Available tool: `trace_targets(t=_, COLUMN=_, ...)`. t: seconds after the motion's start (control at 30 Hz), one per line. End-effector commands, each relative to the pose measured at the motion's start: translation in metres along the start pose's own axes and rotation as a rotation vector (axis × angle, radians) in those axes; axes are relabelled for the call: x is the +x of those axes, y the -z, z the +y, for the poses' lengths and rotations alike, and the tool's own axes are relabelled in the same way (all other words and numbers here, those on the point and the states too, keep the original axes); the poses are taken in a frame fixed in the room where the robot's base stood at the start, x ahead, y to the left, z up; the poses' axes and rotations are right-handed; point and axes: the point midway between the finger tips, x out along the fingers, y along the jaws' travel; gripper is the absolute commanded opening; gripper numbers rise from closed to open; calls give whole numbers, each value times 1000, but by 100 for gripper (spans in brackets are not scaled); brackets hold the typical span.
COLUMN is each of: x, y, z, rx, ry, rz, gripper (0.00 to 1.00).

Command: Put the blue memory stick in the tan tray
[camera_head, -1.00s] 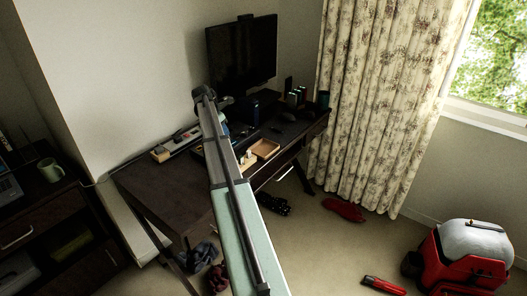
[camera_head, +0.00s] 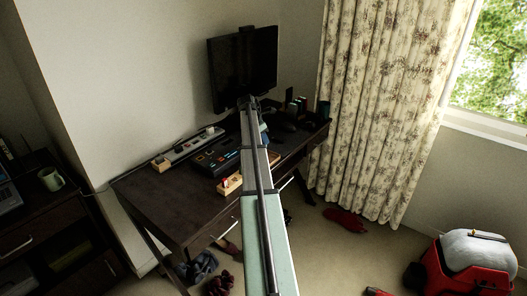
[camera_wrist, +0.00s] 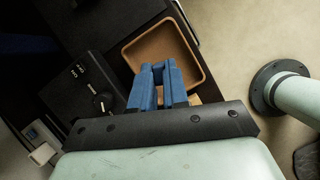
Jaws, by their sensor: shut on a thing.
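The tan tray (camera_wrist: 137,48) lies on the dark desk in the wrist view, open side up, and its visible inside is empty. My gripper (camera_wrist: 158,72) has blue fingers, and their tips show over the near part of the tray. It is shut on a small blue piece, the blue memory stick (camera_wrist: 158,66), which is hard to tell from the fingers. I cannot tell its height above the tray.
The dark desk (camera_head: 150,195) carries a monitor (camera_head: 243,65), a power strip (camera_head: 190,145), a black device with buttons (camera_head: 215,157) and a small wooden box (camera_head: 230,184). A dark box with a knob (camera_wrist: 85,90) stands left of the tray in the wrist view.

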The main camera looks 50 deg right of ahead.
Motion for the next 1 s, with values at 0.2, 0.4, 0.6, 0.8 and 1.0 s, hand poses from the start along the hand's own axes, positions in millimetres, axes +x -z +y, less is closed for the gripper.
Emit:
trace_targets(t=0.2, x=20, y=9, z=0, rx=0, ry=0, rz=0, gripper=0)
trace_targets(t=0.4, x=40, y=17, z=0, rx=-1, ry=1, rz=0, gripper=0)
trace_targets(t=0.6, x=52, y=22, z=0, rx=0, ry=0, rz=0, gripper=0)
trace_targets(t=0.8, x=52, y=22, z=0, rx=0, ry=-1, rz=0, gripper=0)
trace_targets(t=1.0, x=55, y=23, z=0, rx=0, ry=-1, rz=0, gripper=19)
